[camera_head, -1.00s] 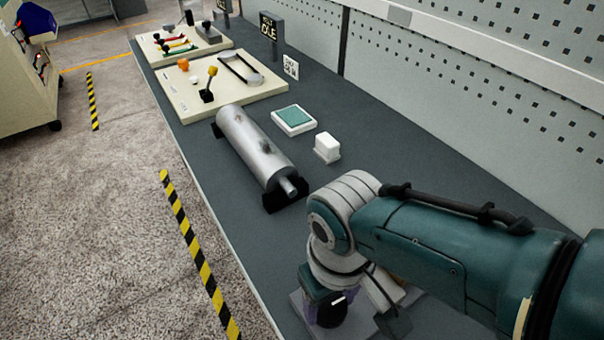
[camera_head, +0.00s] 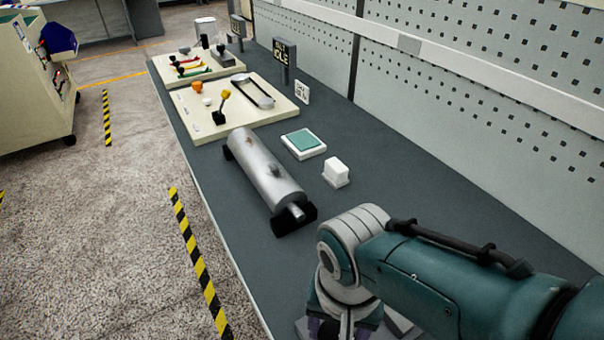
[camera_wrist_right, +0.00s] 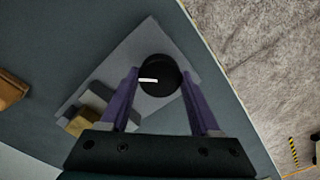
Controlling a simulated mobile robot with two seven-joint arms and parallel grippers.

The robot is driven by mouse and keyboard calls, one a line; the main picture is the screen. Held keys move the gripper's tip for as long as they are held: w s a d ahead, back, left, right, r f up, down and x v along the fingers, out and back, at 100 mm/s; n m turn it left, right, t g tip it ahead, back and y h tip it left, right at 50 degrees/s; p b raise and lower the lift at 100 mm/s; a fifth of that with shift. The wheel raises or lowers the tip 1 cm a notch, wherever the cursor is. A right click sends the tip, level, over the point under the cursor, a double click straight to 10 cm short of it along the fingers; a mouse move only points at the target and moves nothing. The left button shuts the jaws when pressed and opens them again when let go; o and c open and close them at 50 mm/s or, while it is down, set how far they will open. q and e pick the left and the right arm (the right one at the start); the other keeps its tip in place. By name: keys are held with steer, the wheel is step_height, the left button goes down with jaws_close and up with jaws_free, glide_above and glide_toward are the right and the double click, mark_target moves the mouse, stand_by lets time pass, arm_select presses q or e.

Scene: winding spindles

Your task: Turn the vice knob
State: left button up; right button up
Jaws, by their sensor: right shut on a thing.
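The vice knob (camera_wrist_right: 159,70) is a round black knob with a white mark pointing left in the right wrist view. It sits on a light grey base plate (camera_wrist_right: 133,50) on the bench. My right gripper (camera_wrist_right: 159,77) has its two purple fingers on either side of the knob and is shut on it. In the head view my right arm hides most of the vice at the bottom edge, and the knob is not seen there. My left gripper is not in view.
A grey metal roller (camera_head: 265,172) lies in black supports on the dark bench. A white block (camera_head: 336,172), a green-topped pad (camera_head: 303,143) and a cream board (camera_head: 190,105) with a lever stand behind. A perforated wall (camera_head: 455,75) borders the bench's right side.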

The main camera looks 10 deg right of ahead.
mark_target(337, 335)
steer(key=shift+a+r, duration=0.1)
stand_by(0.4)
steer(key=o, duration=1.4)
step_height(337, 335, up, 9)
steer(key=p, duration=0.6)
steer(key=shift+r+p, duration=0.4)
